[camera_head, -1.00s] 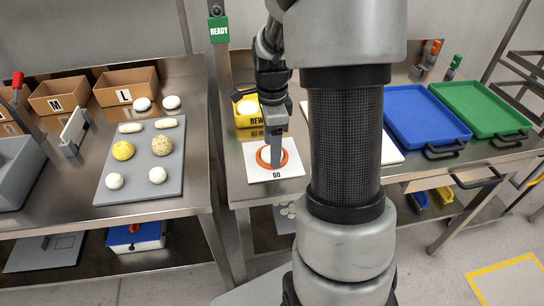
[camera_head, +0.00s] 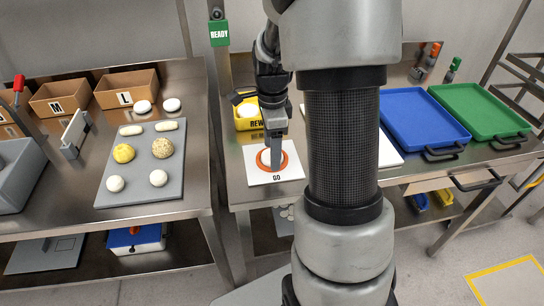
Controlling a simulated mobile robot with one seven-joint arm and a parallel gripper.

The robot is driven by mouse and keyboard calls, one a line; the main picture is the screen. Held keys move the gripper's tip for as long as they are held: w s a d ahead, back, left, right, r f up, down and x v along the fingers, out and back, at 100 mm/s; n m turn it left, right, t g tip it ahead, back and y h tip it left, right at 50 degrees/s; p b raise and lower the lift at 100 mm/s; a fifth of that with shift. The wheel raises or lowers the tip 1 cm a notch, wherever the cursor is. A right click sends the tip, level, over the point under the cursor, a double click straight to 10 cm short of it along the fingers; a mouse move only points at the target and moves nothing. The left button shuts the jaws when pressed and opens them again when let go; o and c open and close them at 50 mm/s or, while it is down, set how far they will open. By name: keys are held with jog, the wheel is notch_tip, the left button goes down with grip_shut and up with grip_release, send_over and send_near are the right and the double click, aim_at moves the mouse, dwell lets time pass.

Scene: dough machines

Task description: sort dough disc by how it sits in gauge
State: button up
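The gauge is a white plate (camera_head: 257,178) marked "GO" with an orange ring (camera_head: 286,164) on it, on the front left of the right-hand steel table. A pale dough disc (camera_head: 266,158) shows inside the ring, partly hidden by my gripper. My gripper (camera_head: 275,160) points down with its fingertips at the ring. Whether its fingers are open or shut on the disc cannot be made out. A blue tray (camera_head: 424,118) and a green tray (camera_head: 480,110) lie on the right. A yellow bin (camera_head: 243,124) marked "REW..." stands behind the gauge with pale dough in it.
A grey board (camera_head: 140,190) with several dough pieces lies on the left table. Cardboard boxes (camera_head: 127,88) marked M and L stand behind it. A green "READY" sign (camera_head: 219,33) is on a post. My arm hides much of the table's middle.

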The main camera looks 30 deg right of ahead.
jog(key=c, duration=1.1)
jog(key=shift+r+p, duration=0.6)
jog(key=shift+r, duration=0.1)
jog(key=shift+r+p, duration=2)
jog(key=shift+r, duration=0.4)
